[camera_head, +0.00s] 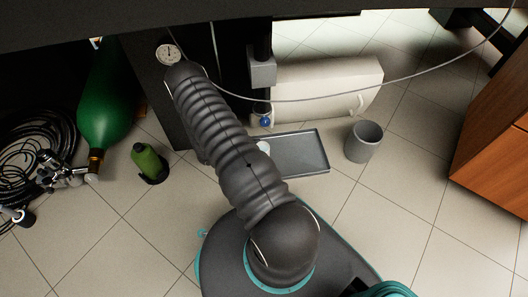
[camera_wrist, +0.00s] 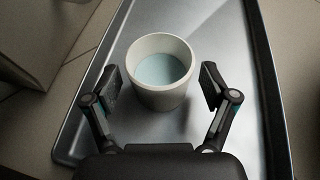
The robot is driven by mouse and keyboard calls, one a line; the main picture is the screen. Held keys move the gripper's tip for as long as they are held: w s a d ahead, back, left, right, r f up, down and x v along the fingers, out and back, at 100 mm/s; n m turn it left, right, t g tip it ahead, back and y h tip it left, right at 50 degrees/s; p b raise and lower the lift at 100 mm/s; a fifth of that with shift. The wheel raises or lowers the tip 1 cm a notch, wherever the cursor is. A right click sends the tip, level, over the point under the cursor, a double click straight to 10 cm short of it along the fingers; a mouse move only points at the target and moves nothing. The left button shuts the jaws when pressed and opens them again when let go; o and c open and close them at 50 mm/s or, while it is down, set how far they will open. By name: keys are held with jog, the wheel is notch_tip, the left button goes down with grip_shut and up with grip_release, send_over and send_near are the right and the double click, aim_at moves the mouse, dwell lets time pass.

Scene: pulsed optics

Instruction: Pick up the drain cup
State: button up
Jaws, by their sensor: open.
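The drain cup (camera_wrist: 158,92) is a white round cup with pale blue liquid inside. It stands upright on a grey metal tray (camera_wrist: 218,30) in the wrist view. My gripper (camera_wrist: 163,86) is open, with one finger on each side of the cup. Small gaps seem to show between the fingers and the cup wall. In the head view, a small white part of the cup (camera_head: 264,146) shows beside my arm, on the tray (camera_head: 302,152). My gripper is hidden behind my arm there.
A grey bin (camera_head: 364,141) stands right of the tray. A green gas cylinder (camera_head: 105,100), a green bottle (camera_head: 148,162) and coiled black hoses (camera_head: 35,140) are at left. A wooden cabinet (camera_head: 495,150) is at right. Tiled floor between is clear.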

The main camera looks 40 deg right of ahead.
aim_at(268, 148)
jog(key=shift+x, duration=1.85)
jog(key=shift+r, duration=0.15)
jog(key=c, duration=1.4)
jog(key=shift+r, duration=0.5)
jog(key=r, duration=0.2)
jog(key=s+r+p, duration=0.1)
jog(key=r, duration=0.1)
jog(key=shift+d, duration=0.25)
jog(key=s+d+r+p, duration=0.1)
jog(key=s+d+r, duration=0.3)
jog(key=s, duration=0.5)
notch_tip(268, 148, up, 2)
jog(key=shift+s+d, duration=0.3)
